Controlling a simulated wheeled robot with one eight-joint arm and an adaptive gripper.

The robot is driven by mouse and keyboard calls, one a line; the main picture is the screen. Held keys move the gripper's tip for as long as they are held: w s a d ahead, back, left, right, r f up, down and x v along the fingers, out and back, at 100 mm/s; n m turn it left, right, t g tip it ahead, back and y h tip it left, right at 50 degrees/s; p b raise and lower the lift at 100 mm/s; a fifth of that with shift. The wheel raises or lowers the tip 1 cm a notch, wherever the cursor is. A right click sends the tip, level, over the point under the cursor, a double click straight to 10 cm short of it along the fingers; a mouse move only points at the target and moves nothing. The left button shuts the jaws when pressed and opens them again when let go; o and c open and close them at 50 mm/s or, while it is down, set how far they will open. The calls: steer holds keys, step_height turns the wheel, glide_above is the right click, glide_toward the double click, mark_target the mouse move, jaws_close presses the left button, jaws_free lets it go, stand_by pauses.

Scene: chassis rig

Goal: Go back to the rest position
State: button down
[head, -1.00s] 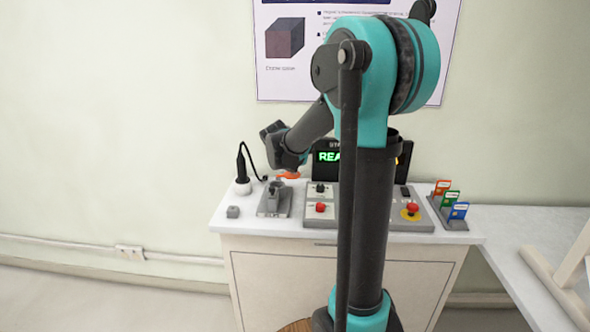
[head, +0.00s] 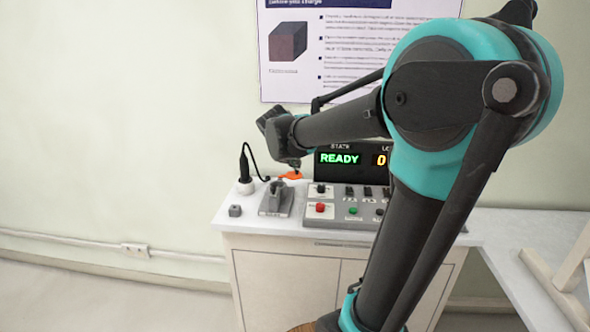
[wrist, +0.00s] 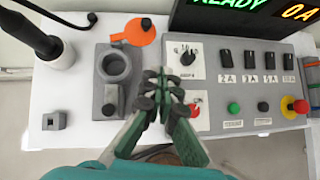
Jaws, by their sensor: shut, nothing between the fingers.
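My gripper shows in the wrist view (wrist: 163,88) with its fingers together and nothing between them. It is above the gap between the grey fixture (wrist: 107,100) and the left side of the control panel (wrist: 221,50). In the head view my gripper (head: 294,163) is small and points down over the back left of the bench, in front of the orange tag (head: 291,175). My arm's teal elbow fills the upper right of the head view and hides the right part of the bench.
The display (head: 338,160) reads READY. A black-handled tool (head: 244,165) with a cable stands in a white base at left, near a small grey block (head: 235,211). An orange-lettered zero shows beside READY. A poster (head: 330,45) hangs behind.

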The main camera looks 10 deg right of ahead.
steer(key=s+f+m, duration=0.3)
steer(key=s+m, duration=0.1)
steer(key=m, duration=0.1)
steer(key=s+d+f+m+g+y, duration=0.1)
steer(key=s+f+m, duration=0.3)
steer(key=s+d+f+m, duration=0.1)
steer(key=s+f+m, duration=0.2)
steer(key=s+m, duration=0.1)
steer(key=shift+s+d+f+m+g+y, duration=0.1)
steer(key=shift+s+f+m+g+y, duration=0.25)
steer(key=shift+m, duration=0.45)
steer(key=s+a+f+m+g+y, duration=0.1)
steer(key=s+f+m+y, duration=0.1)
steer(key=s+f+m, duration=0.8)
steer(key=s+m, duration=0.3)
steer(key=m, duration=0.2)
steer(key=shift+a, duration=0.25)
